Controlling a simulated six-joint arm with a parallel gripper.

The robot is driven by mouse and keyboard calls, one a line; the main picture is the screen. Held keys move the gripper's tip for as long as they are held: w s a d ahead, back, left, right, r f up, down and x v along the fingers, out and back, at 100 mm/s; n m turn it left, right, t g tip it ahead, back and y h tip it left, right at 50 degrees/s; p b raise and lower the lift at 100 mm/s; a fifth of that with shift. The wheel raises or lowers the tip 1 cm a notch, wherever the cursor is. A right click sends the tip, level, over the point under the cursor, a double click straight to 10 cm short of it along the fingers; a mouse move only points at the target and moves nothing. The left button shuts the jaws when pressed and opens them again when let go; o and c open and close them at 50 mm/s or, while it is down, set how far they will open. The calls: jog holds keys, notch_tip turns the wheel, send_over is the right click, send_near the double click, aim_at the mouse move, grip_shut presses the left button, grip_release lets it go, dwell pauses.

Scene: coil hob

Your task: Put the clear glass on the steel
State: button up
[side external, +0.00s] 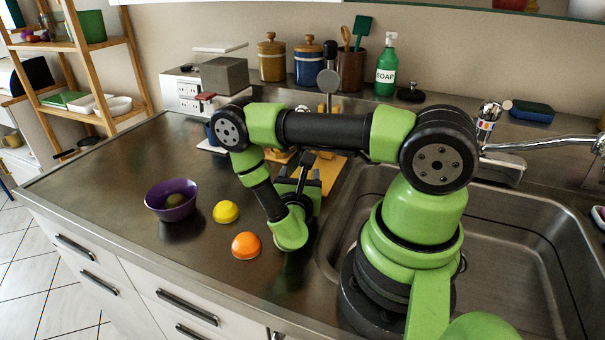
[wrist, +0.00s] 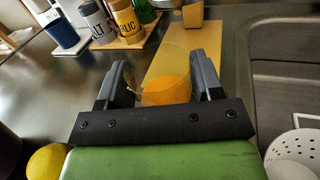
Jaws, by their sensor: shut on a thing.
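My gripper (side external: 308,165) is low over the worktop, between the orange fruit and the wooden board at the back. In the wrist view its two fingers (wrist: 160,68) stand apart with the clear glass (wrist: 166,88) between them, held on both sides. The glass is see-through and takes on the orange-yellow of what lies behind it. In the side view I cannot make it out, as my arm and gripper cover that spot. The steel worktop (side external: 120,195) is brushed grey, with wide bare areas to the left. I cannot tell whether the glass touches anything below.
Labelled shakers (wrist: 127,22) stand nearby. The sink (side external: 520,235) is at right.

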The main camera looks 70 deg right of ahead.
jog(key=shift+a, duration=1.75)
jog(key=shift+r, duration=0.1)
jog(key=shift+r, duration=1.4)
